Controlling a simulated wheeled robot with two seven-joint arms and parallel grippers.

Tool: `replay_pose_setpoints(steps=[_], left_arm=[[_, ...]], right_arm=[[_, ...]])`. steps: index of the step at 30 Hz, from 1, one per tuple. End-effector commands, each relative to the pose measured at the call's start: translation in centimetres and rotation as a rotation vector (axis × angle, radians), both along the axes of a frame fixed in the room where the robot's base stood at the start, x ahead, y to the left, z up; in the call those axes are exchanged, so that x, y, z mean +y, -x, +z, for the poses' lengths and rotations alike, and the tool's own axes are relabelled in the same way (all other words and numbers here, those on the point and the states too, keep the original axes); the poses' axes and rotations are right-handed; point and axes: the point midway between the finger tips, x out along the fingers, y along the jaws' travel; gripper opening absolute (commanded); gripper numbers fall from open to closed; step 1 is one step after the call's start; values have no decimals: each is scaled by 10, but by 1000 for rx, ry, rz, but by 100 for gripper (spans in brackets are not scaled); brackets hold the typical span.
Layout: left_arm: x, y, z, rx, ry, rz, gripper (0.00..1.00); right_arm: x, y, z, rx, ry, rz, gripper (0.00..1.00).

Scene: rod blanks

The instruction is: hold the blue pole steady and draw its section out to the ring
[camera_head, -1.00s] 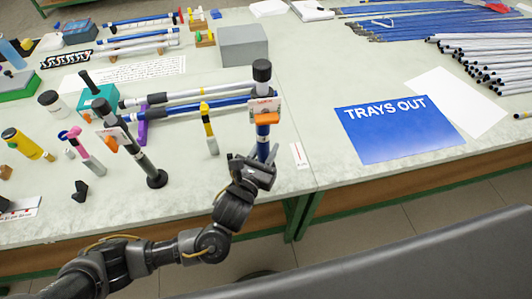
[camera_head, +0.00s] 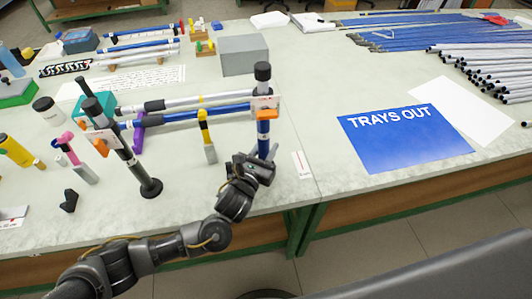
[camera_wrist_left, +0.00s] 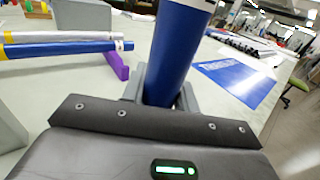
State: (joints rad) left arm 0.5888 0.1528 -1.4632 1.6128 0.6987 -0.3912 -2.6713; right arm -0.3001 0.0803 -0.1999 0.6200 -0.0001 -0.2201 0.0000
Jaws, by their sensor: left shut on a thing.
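The upright blue pole (camera_head: 263,137) stands near the front edge of the table. It has a black cap (camera_head: 262,72), a white label and an orange lever (camera_head: 266,114). My left gripper (camera_head: 262,156) is shut on its lower part. In the left wrist view the blue tube (camera_wrist_left: 180,50) rises between the two grey fingers (camera_wrist_left: 160,88). The pole's foot is hidden by the gripper. I cannot make out a ring on the pole. My right gripper is not in view.
A dark upright pole (camera_head: 133,165) stands to the left. A lying blue rod (camera_head: 200,116) and a white rod are behind, near a grey box (camera_head: 243,54). A blue "TRAYS OUT" sheet (camera_head: 405,137) lies on the right.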

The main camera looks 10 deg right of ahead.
Motion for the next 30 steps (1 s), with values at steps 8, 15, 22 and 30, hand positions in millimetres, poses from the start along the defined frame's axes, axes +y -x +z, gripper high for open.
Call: replay_pose_setpoints(steps=[8, 15, 22, 30], left_arm=[[-4, -18, -15, -2, 3, 1, 0], [-5, -25, -18, -1, 2, 0, 0], [-5, -25, -18, -1, 2, 0, 0], [-5, -24, -21, -1, 2, 0, 0]], right_arm=[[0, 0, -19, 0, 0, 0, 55], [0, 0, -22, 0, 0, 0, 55], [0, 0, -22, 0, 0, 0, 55], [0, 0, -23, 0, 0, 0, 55]])
